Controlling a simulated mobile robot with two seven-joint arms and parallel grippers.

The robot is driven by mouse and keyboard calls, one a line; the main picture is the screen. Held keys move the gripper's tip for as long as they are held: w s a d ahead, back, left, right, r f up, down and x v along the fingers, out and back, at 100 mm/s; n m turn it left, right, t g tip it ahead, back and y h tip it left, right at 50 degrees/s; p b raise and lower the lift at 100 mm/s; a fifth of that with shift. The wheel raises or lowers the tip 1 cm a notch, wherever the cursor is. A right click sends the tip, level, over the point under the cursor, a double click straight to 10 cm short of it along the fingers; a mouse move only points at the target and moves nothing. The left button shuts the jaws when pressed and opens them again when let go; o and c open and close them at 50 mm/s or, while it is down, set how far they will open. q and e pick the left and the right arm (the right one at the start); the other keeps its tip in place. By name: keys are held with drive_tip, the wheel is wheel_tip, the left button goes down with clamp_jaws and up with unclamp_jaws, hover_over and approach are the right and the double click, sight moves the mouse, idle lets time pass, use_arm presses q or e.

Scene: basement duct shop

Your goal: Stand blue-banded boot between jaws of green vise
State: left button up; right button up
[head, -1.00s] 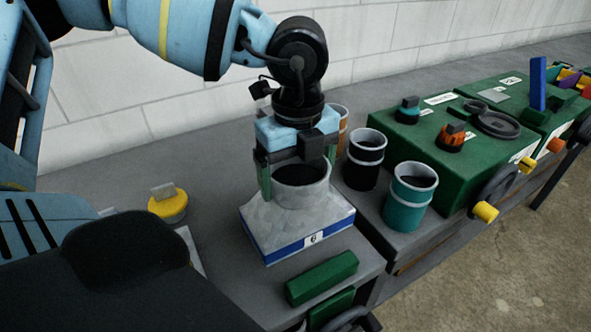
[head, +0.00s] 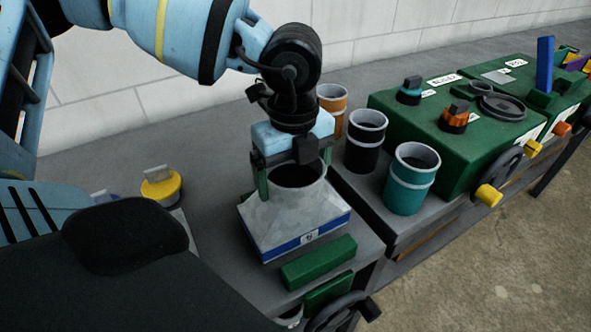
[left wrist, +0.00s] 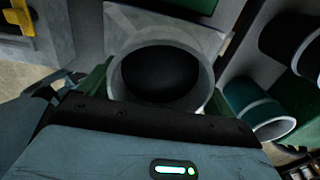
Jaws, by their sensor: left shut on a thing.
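The blue-banded boot (head: 300,222) is a grey sheet-metal piece with a round collar on top and a wide rectangular base with a blue band and a small white label. My left gripper (head: 292,178) is shut on its collar, fingers on opposite sides, and the boot is upright. The left wrist view looks down into its dark round opening (left wrist: 160,75). The green vise (head: 318,262) is at the bench's front edge, with two green jaws and a dark handle below. The boot's base is just behind the rear jaw; whether it touches the bench is unclear. My right gripper is not in view.
An orange can (head: 333,100), a black can (head: 366,140) and a teal can (head: 411,178) stand right of the boot. Beyond them is a green machine (head: 440,130) with knobs and a crank. A yellow round object (head: 160,188) lies at left. Bench behind the boot is clear.

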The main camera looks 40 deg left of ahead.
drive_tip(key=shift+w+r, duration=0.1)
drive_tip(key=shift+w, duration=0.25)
use_arm(q)
drive_tip(key=shift+b, duration=0.65)
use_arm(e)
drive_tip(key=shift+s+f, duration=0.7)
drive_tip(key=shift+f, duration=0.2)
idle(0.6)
use_arm(q)
drive_tip(key=shift+f+b, duration=1.1)
drive_tip(key=shift+f, duration=0.15)
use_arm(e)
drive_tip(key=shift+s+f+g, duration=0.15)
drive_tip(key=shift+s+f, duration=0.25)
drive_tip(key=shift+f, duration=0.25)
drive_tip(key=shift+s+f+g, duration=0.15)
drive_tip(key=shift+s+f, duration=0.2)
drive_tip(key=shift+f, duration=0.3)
use_arm(q)
drive_tip(key=o, duration=1.3)
